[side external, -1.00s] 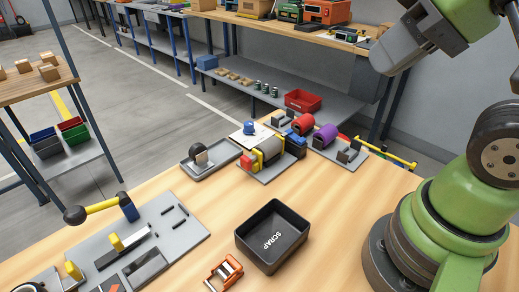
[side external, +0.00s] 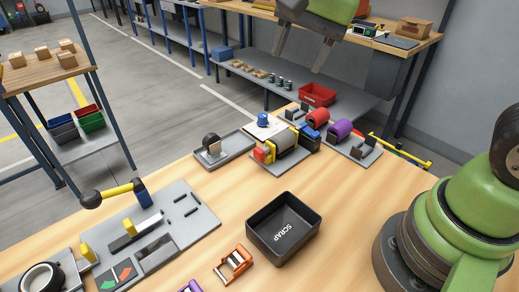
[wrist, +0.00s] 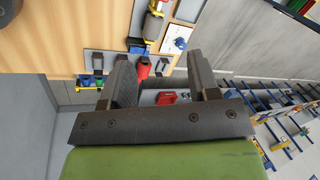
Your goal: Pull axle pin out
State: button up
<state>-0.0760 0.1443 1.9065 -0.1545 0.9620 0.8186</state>
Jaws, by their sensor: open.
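I cannot pick out an axle pin for certain. An orange bracket-like part (side external: 233,262) with a pale roller or bar lies near the front edge, left of the scrap bin. My gripper (side external: 303,60) is high at the top of the side view, beyond the table's back edge, well apart from both. Its fingers are spread and empty, and they also show in the wrist view (wrist: 160,65).
A black SCRAP bin (side external: 284,230) stands on the table. A grey cylinder with yellow bands (side external: 281,146) and red and purple cylinders (side external: 340,128) stand on plates behind. Bare wood lies at right.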

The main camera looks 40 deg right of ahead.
jog(key=w+f+m+g, duration=0.2)
jog(key=w+f+m, duration=0.1)
jog(key=w+f, duration=0.25)
jog(key=m+g+h, duration=0.1)
jog(key=m, duration=0.2)
send_near(259, 149)
jog(key=shift+s+f, duration=0.1)
notch_tip(259, 149, down, 10)
jog(key=shift+f, duration=0.1)
